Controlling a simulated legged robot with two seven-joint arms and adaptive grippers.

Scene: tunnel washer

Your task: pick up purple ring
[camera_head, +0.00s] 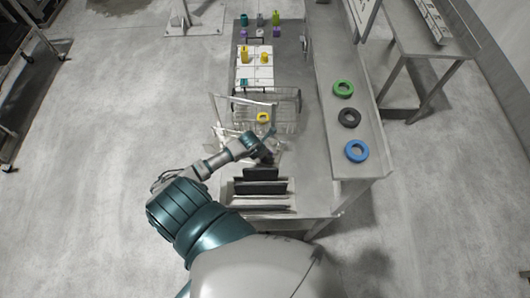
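No clear purple ring shows. Two small purple items stand at the far end of the grey table, one at the left (244,32) and one at the right (276,33); they are too small to tell their shape. My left gripper (268,150) is low over the table between the wire basket (285,97) and a bin with dark plates, well short of the purple items. Its fingers are small and dark, and I cannot tell if they are open. My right gripper is not in view.
A yellow ring (263,118) lies at the wire basket. Green (343,89), black (349,117) and blue (356,151) rings lie on the right-hand shelf. A bin of dark plates (262,188) stands at the near end. White panels with yellow parts (245,55) lie beyond the basket.

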